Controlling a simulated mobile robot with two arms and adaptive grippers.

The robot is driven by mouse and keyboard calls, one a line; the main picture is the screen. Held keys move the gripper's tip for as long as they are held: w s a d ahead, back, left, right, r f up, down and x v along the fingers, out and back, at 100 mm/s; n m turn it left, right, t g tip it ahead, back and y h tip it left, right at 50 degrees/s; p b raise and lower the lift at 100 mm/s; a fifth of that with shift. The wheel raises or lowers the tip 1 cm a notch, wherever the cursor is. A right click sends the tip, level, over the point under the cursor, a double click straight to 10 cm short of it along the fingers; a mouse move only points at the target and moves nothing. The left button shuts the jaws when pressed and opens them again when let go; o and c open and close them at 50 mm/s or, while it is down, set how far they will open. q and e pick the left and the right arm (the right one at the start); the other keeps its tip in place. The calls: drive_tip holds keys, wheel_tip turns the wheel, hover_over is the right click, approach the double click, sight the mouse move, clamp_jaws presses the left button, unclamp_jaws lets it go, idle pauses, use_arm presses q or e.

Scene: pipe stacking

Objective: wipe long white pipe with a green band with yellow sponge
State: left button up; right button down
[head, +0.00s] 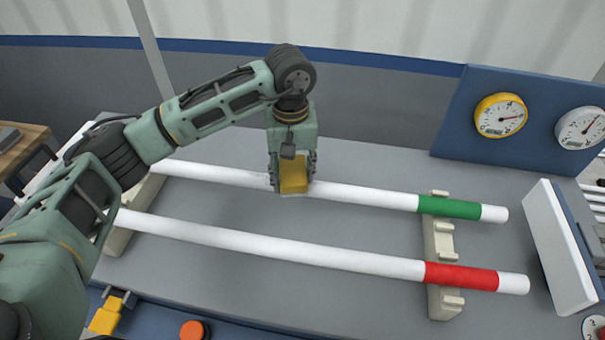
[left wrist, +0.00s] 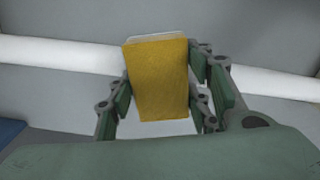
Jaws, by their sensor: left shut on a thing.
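The long white pipe with a green band (head: 375,195) lies across the far side of the table, the band near its right end. My left gripper (head: 292,185) is shut on the yellow sponge (head: 293,174) at the middle of this pipe. In the left wrist view the sponge (left wrist: 158,82) sits between the fingers, in front of the white pipe (left wrist: 60,54), and hides part of it. The sponge appears to be at the pipe's surface; I cannot tell whether they touch. My right gripper is not in view.
A parallel white pipe with a red band (head: 280,248) lies nearer. A cream notched rack (head: 440,265) supports both pipes at the right. A blue panel with a yellow gauge (head: 500,116) and a white gauge (head: 580,128) stands at the back right. An orange button (head: 192,330) is at the front edge.

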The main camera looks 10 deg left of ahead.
sight(244, 174)
use_arm(q)
drive_tip(key=shift+s+a+b, duration=0.15)
drive_tip(key=shift+a+b, duration=0.6)
drive_tip(key=shift+a, duration=1.5)
drive_tip(key=shift+a+f+b, duration=0.15)
drive_tip(key=shift+a+b, duration=0.45)
drive_tip(key=shift+a, duration=0.6)
drive_tip(key=shift+s+a+b, duration=0.15)
drive_tip(key=shift+a+b, duration=0.2)
drive_tip(key=shift+a, duration=0.85)
drive_tip(key=shift+s+a+b, duration=0.1)
drive_tip(key=shift+a+b, duration=0.2)
drive_tip(key=shift+a, duration=0.85)
drive_tip(key=shift+r, duration=0.25)
drive_tip(key=shift+r+p, duration=1.8)
drive_tip(key=shift+r, duration=1.15)
